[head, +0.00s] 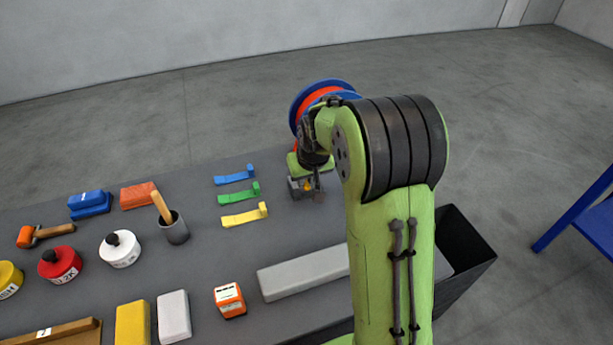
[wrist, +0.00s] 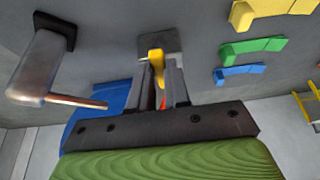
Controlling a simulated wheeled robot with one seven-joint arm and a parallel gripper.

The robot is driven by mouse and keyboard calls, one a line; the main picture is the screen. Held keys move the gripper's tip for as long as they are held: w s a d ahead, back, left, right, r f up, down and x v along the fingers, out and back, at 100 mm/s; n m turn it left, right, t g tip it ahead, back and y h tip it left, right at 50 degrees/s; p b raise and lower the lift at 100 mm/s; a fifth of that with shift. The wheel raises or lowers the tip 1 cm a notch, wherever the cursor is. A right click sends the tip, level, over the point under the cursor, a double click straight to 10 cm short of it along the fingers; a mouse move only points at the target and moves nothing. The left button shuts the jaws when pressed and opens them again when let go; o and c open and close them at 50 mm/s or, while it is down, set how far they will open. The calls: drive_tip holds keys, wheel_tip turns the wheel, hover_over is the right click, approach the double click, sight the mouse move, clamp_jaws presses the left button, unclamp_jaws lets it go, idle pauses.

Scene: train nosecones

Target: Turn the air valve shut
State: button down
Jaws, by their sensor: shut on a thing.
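The air valve shows in the wrist view as a grey block (wrist: 175,43) with a yellow handle (wrist: 156,60) standing out from it. My gripper (wrist: 160,80) has its two dark fingers on either side of the yellow handle, shut on it. In the head view my gripper (head: 306,186) is low at the far edge of the grey table, at the valve. A small yellow-orange spot shows between the fingers there. The fingers and arm hide much of the valve, and I cannot tell the handle's exact angle.
Blue (head: 235,175), green (head: 239,192) and yellow (head: 244,214) clips lie left of my gripper. A blue reel (head: 337,86) stands close behind it. In the wrist view a grey cylinder with a copper rod (wrist: 42,72) sticks out at left. Tools and pots crowd the table's left.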

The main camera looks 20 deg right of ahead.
drive_tip(key=c, duration=1.1)
unclamp_jaws()
drive_tip(key=p+v, duration=0.3)
drive_tip(key=v, duration=1.2)
drive_tip(key=shift+r, duration=0.4)
